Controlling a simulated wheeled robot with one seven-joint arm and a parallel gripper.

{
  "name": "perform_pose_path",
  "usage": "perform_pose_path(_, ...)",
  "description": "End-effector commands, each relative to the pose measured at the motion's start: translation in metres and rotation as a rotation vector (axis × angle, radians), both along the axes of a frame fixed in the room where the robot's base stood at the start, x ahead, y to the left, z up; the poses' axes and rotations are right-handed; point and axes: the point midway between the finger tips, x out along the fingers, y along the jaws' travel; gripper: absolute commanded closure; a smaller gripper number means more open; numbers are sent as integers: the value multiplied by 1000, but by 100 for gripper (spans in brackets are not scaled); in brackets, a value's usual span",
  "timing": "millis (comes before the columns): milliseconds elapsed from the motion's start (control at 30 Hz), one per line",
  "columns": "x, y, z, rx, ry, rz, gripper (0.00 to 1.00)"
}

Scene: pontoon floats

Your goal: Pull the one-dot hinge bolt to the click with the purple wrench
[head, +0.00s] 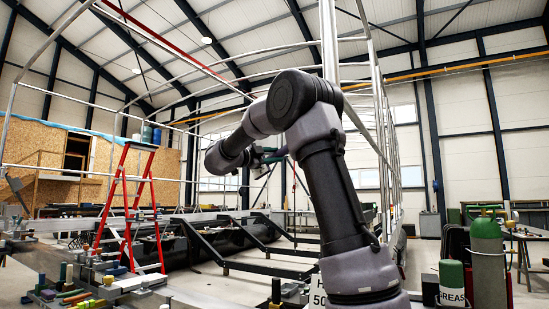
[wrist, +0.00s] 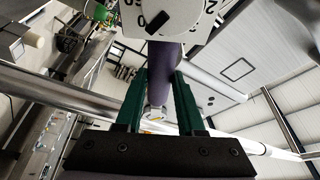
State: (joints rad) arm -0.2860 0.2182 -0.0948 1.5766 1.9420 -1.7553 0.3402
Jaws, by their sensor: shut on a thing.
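My gripper (wrist: 163,76) has green fingers closed on the purple wrench (wrist: 166,58), whose handle runs up between them in the wrist view. A white dial (wrist: 178,14) with black numbers and a black pointer sits at the far end of the handle, cut off by the top edge. A pale end piece (wrist: 155,113) shows between the fingers near the palm. In the head view my gripper (head: 271,157) is small, partly behind my own arm. I cannot make out the one-dot hinge bolt or the wrench's jaw in either view.
Metal tubes of a tall frame (head: 378,110) rise behind my arm. A red stepladder (head: 125,205) stands at left. Black beams (head: 225,255) lie low in the middle. A silver rail (wrist: 50,90) crosses the wrist view.

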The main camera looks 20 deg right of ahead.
Motion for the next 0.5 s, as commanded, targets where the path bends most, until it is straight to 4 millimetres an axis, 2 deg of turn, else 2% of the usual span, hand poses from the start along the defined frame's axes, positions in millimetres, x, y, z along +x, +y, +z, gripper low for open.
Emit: perform_pose_path(500,3,3,10,34,-49,1,100)
